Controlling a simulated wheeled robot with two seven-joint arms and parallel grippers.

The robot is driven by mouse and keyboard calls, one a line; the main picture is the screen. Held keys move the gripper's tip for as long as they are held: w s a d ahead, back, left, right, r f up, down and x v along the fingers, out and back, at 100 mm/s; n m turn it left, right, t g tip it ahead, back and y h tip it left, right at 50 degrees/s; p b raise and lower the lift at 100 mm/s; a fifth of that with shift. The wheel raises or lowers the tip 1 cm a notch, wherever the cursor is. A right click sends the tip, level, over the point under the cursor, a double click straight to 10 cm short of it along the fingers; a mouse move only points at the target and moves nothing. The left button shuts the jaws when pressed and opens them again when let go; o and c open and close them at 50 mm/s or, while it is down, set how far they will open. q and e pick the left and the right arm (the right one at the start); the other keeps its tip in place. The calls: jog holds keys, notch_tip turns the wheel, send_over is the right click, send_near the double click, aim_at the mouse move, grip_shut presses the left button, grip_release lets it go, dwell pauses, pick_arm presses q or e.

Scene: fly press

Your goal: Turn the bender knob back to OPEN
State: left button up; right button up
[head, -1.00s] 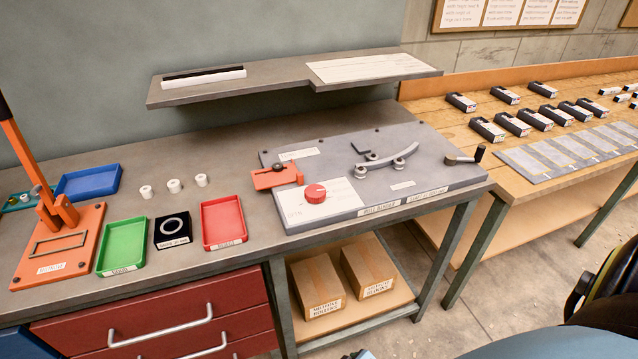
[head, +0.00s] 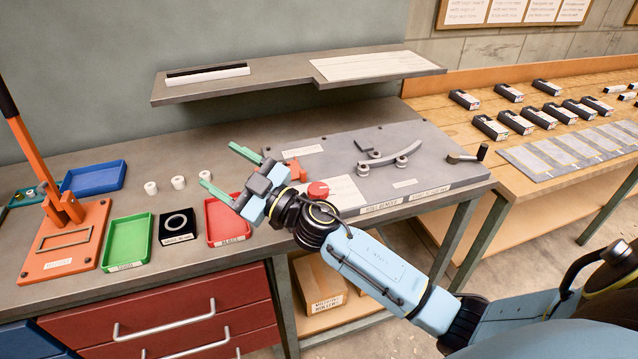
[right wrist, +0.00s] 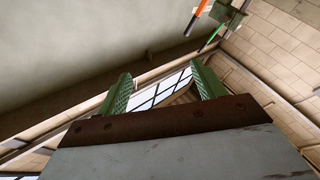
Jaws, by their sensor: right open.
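The red bender knob (head: 318,190) sits on the white plate of the roll bender (head: 425,165), on the bench. My right arm comes in from the right and passes in front of the knob's lower side and part of the white plate. My right gripper (head: 219,167) is open and empty, left of the knob and above the area near the red tray. Its green fingers also show apart in the right wrist view (right wrist: 166,85), with wall and ceiling beyond. The orange block (head: 298,171) of the bender is partly hidden by the gripper. My left gripper is out of view.
A red tray (head: 236,235), a black box with a ring (head: 177,240) and a green tray (head: 128,243) stand left of the bender. A shelf (head: 290,85) hangs over the back. A crank handle (head: 467,155) stands at the bender's right end.

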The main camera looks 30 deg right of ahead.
jog(key=w+a+n+g+y, duration=0.1)
jog(key=a+n+g+y, duration=0.4)
jog(key=n+g, duration=0.2)
jog(key=m+g+h, duration=0.5)
jog(key=g+h, duration=0.7)
jog(key=h, duration=0.3)
send_near(319, 188)
notch_tip(319, 188, down, 9)
jog(key=shift+s+a+r, duration=0.1)
jog(key=shift+s+r, duration=0.05)
jog(key=shift+c, duration=0.3)
jog(key=c, duration=0.9)
jog(key=shift+c, duration=0.2)
